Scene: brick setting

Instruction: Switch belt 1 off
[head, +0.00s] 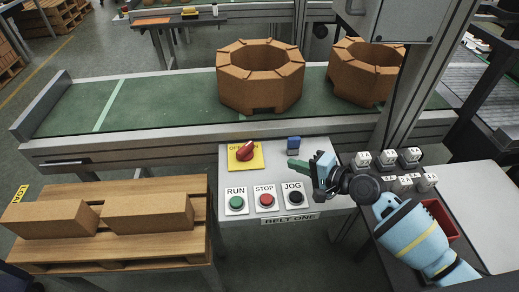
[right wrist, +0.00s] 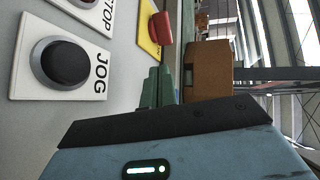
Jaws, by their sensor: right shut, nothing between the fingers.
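The control panel (head: 232,205), labelled "BELT ONE", stands in front of the green conveyor. It has a red rotary knob (head: 245,151) on a yellow OFF/ON plate, and below it a green RUN button (head: 237,202), a red STOP button (head: 266,199) and a black JOG button (head: 295,198). My right gripper (head: 293,164) is shut and empty, over the panel right of the knob and above the JOG button. In the right wrist view its green fingers (right wrist: 158,90) point toward the knob (right wrist: 160,28), apart from it; JOG (right wrist: 62,62) is at left. My left gripper is out of view.
Two brown octagonal brick rings (head: 260,82) sit on the conveyor belt (head: 150,105). Several grey switch boxes (head: 410,156) and a red bin (head: 441,218) are at right. A pallet with bricks (head: 150,245) is at left.

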